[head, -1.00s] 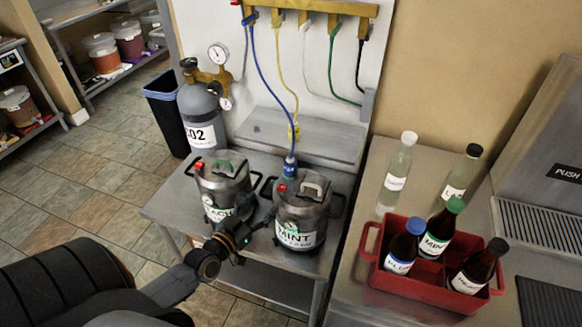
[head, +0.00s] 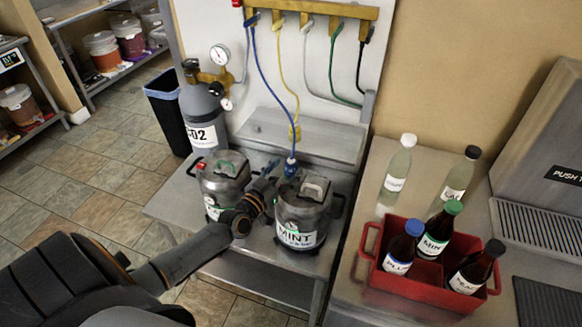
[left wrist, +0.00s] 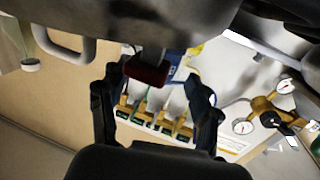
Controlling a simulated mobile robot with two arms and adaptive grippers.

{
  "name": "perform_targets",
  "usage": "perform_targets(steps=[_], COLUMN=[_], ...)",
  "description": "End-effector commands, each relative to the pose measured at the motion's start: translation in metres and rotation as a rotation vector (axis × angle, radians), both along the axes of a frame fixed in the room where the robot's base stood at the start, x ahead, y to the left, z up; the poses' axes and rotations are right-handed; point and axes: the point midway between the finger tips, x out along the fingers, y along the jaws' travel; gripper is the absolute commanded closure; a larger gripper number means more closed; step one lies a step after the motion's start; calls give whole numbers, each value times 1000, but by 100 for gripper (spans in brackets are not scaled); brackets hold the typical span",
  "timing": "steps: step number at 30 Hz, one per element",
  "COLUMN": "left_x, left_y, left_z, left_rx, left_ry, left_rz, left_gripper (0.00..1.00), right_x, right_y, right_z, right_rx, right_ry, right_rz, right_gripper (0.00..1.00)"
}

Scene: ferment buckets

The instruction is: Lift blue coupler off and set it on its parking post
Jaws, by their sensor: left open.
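The blue coupler (head: 291,167) sits on top of the MINT keg (head: 303,212), at its back left, with a blue hose (head: 266,75) rising from it to the brass manifold. My left gripper (head: 274,174) is open between the two kegs, just left of the coupler. In the left wrist view its fingers (left wrist: 155,100) stand wide apart. A dark red part (left wrist: 147,71) and the partly hidden blue coupler (left wrist: 177,68) show beyond and between them. I cannot tell whether the fingers touch anything. I cannot make out the parking post. My right gripper is out of view.
A second keg (head: 223,171) stands left of the MINT keg. The brass manifold (head: 318,12) is above. A CO2 cylinder (head: 203,118) stands at left. A red crate of bottles (head: 369,243) is on the right counter.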

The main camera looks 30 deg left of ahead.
Motion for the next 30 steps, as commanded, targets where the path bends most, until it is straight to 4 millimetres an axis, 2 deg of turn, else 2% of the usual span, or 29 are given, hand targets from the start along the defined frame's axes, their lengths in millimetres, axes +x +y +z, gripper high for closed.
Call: perform_targets(steps=[3, 6, 15, 17, 24, 25, 30], left_x=[18, 27, 30, 30, 30, 30, 30], left_y=[0, 1, 0, 0, 0, 0, 0], left_z=[2, 1, 1, 1, 1, 1, 1], left_rx=[2, 1, 0, 0, 0, 0, 0], left_ry=[-1, 0, 1, 1, 1, 1, 0], left_rz=[0, 0, 0, 0, 0, 0, 0], left_gripper=[37, 37, 37, 47, 96, 100, 100], right_x=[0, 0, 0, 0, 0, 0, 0], right_y=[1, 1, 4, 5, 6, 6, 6], right_z=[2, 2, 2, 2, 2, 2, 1], right_rx=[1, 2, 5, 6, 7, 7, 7], right_ry=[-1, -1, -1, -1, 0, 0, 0], right_rz=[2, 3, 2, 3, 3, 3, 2], right_gripper=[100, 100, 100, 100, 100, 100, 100])
